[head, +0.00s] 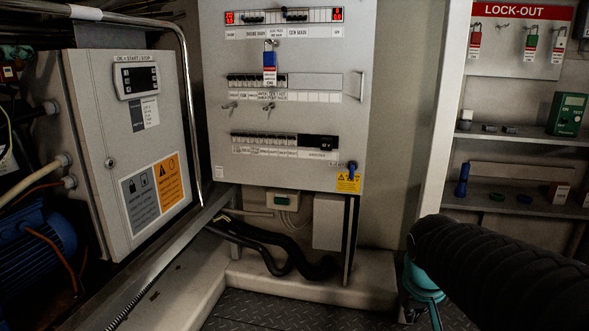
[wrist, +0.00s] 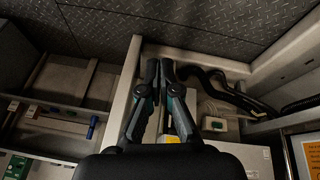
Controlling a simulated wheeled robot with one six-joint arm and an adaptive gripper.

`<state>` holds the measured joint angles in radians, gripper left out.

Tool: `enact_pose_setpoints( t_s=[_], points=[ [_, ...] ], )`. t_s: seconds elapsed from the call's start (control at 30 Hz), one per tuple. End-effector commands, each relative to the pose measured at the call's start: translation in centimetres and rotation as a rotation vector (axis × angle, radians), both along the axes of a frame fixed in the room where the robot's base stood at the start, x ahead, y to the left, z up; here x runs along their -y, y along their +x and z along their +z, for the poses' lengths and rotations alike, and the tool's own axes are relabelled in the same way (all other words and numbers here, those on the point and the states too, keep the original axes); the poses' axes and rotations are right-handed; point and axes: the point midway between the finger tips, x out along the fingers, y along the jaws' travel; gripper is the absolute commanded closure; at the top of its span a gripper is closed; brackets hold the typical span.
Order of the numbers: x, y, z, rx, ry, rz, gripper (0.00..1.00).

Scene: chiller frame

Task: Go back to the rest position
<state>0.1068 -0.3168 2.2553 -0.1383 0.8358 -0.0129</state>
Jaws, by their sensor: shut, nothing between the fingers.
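My gripper (wrist: 159,68) shows in the wrist view with its two dark fingers close together at the tips and nothing between them. It hangs in front of the cabinet's lower part and the floor, apart from anything I can make out. In the head view my dark arm (head: 500,270) reaches in from the lower right, and the fingertips are not clear there. The electrical panel (head: 290,115) stands in the middle with rows of breakers. A blue padlock with a red-and-white tag (head: 269,62) hangs on its upper row.
A lock-out board (head: 515,40) with padlocks hangs above shelves at the right, with a green tester (head: 567,114). Black hoses (head: 285,257) run below the panel. The plated floor (head: 260,315) is clear in front.

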Motion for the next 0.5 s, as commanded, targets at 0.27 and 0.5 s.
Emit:
enact_pose_setpoints(
  t_s=[0.27, 0.5],
  points=[
    [-4.6, -9.6, -0.8, 0.005, 0.129, -0.002, 1.00],
    [-5.8, -12.0, 1.2, 0.106, 0.132, 0.038, 1.00]
  ],
)
